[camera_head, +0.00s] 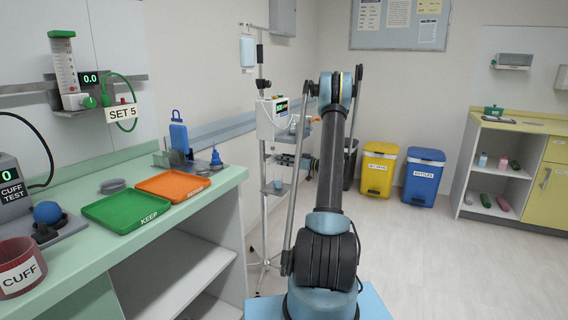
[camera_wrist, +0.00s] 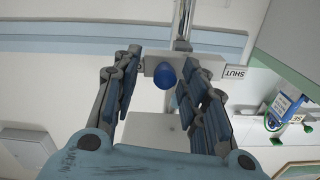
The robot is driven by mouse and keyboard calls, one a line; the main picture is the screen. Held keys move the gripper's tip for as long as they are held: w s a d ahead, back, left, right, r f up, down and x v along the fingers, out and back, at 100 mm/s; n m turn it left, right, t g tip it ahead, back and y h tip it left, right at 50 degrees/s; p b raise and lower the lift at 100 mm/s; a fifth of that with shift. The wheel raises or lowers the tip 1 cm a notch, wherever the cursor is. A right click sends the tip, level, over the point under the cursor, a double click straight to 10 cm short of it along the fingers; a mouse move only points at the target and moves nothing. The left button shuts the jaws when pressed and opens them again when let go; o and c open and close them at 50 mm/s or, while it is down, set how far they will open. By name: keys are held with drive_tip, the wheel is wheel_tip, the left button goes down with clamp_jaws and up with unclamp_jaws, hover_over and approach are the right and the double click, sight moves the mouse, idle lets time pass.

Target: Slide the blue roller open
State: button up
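The blue roller (camera_wrist: 163,75) is a small rounded blue piece on a pale clamp housing (camera_wrist: 147,66) in the wrist view. The housing sits across a metal pole, and a label reading SHUT (camera_wrist: 235,73) is at its right end. My gripper (camera_wrist: 161,58) is open, one finger on each side of the roller. The right finger is very close to the roller; I cannot tell if it touches. The left finger has a visible gap. In the head view my gripper (camera_head: 298,161) is at the drip stand (camera_head: 264,215), and the roller cannot be made out there.
A white pump box (camera_head: 270,118) is on the stand above my gripper. The green counter (camera_head: 60,275), with a green tray (camera_head: 124,208) and an orange tray (camera_head: 172,186), is to the left. Yellow (camera_head: 380,168) and blue (camera_head: 421,180) bins stand behind. The floor at right is clear.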

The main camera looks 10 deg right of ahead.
drive_tip(key=v, duration=1.1)
drive_tip(key=shift+s+d, duration=0.15)
drive_tip(key=shift+d, duration=0.15)
drive_tip(key=s+a+r+m+g+h, duration=0.2)
drive_tip(key=s+a+r+g+h, duration=0.15)
drive_tip(key=s+a, duration=0.7)
drive_tip(key=s+a+r+m+g+h, duration=0.25)
drive_tip(key=s+a+r, duration=0.4)
drive_tip(key=s, duration=0.65)
drive_tip(key=s+d+f+m+h, duration=0.1)
drive_tip(key=s+f+h, duration=0.2)
drive_tip(key=s, duration=0.7)
drive_tip(key=s+d+f+m+g+h, duration=0.1)
drive_tip(key=s+f, duration=0.3)
drive_tip(key=s, duration=0.6)
drive_tip(key=s+d+f+m+g+h, duration=0.1)
drive_tip(key=s+f+h, duration=0.3)
drive_tip(key=s, duration=0.6)
drive_tip(key=shift+d+f+m+h, duration=0.25)
drive_tip(key=shift+m+h, duration=0.05)
drive_tip(key=shift+m, duration=0.35)
drive_tip(key=shift+s, duration=0.1)
